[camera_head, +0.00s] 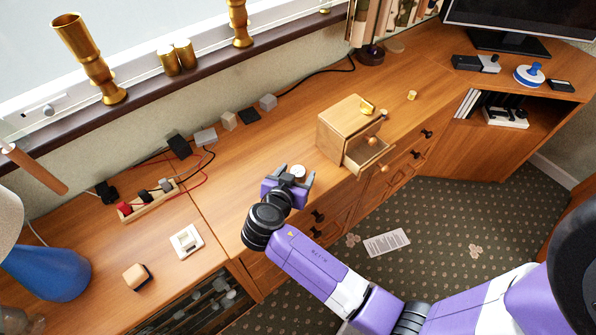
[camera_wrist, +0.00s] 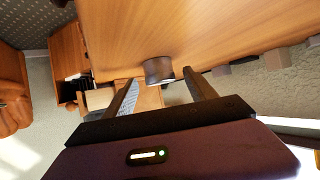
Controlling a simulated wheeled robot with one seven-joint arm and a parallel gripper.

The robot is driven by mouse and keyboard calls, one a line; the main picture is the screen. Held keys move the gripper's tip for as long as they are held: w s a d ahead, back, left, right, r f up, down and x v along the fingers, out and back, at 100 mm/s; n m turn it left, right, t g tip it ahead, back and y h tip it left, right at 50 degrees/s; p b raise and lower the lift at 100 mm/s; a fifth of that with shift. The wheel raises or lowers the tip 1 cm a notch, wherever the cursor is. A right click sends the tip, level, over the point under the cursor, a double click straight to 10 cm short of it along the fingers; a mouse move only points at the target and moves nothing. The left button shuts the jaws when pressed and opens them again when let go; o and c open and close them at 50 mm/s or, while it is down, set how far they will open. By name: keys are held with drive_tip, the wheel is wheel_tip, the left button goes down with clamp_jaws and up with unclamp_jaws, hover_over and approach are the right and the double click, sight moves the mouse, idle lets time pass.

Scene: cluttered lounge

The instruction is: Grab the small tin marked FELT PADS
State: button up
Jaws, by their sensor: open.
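A small round tin (camera_head: 298,171) with a pale top stands on the wooden sideboard, between the fingers of my gripper (camera_head: 290,183) as seen in the head view. The wrist view shows a short dark-sided cylinder (camera_wrist: 157,70), apparently this tin, just beyond and between my fingertips (camera_wrist: 159,79). The fingers are spread on either side of it, with a gap visible at each side. I cannot read any FELT PADS marking in either view. My gripper partly hides the tin's lower part in the head view.
A small wooden drawer box (camera_head: 342,128) with an open drawer stands right of my gripper, a gold item (camera_head: 367,107) on top. Grey blocks (camera_head: 229,121) and cables lie along the wall. A white switch plate (camera_head: 187,242) lies left. Sideboard surface around the tin is mostly clear.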

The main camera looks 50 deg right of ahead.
drive_tip(key=shift+x, duration=0.9)
clamp_jaws()
drive_tip(key=shift+r, duration=0.15)
